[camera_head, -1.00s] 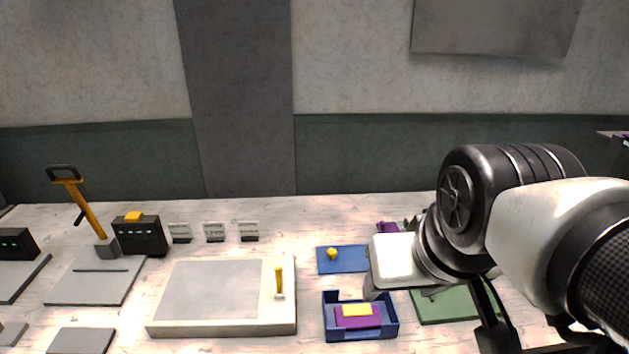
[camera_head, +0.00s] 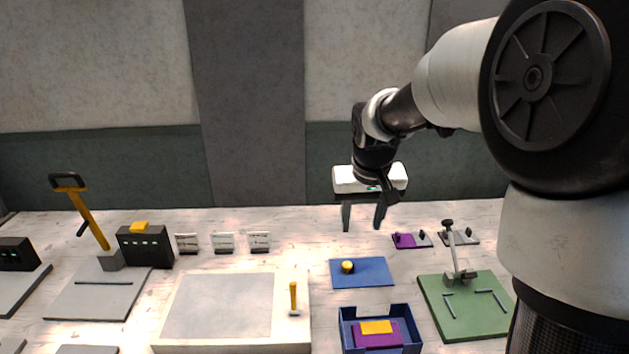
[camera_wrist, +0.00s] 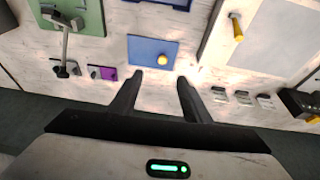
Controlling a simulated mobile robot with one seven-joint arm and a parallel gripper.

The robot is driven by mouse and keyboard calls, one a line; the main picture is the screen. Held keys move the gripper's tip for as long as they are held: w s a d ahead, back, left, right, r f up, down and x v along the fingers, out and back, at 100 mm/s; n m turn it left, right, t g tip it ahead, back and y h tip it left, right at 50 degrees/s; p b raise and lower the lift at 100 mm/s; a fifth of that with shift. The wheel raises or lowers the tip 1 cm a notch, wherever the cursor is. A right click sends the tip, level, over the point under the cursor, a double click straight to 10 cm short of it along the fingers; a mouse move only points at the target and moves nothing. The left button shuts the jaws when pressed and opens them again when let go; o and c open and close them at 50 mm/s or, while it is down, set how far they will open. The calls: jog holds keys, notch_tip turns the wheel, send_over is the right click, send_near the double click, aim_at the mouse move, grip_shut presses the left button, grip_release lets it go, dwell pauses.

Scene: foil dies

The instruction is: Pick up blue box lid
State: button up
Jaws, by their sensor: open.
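The blue box lid (camera_head: 374,272) is a flat blue plate with a round yellow knob (camera_head: 347,267) near its left edge. It lies on the white table behind the open blue box. In the wrist view the lid (camera_wrist: 146,50) lies beyond my fingers, with the knob (camera_wrist: 162,60) roughly in line with the gap between them. My gripper (camera_head: 363,226) is open and empty. It hangs fingers down above the back of the table, apart from the lid. Its fingertips also show in the wrist view (camera_wrist: 172,77).
The blue box (camera_head: 381,347) holds purple and yellow blocks. A green board (camera_head: 485,318) with a clamp stands to the right, and a pale raised slab (camera_head: 172,334) with a yellow-handled tool to the left. Small purple and grey plates (camera_head: 412,241) lie behind the green board.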

send_near(347, 264)
jog(key=shift+x, duration=4.2)
jog(key=c, duration=1.1)
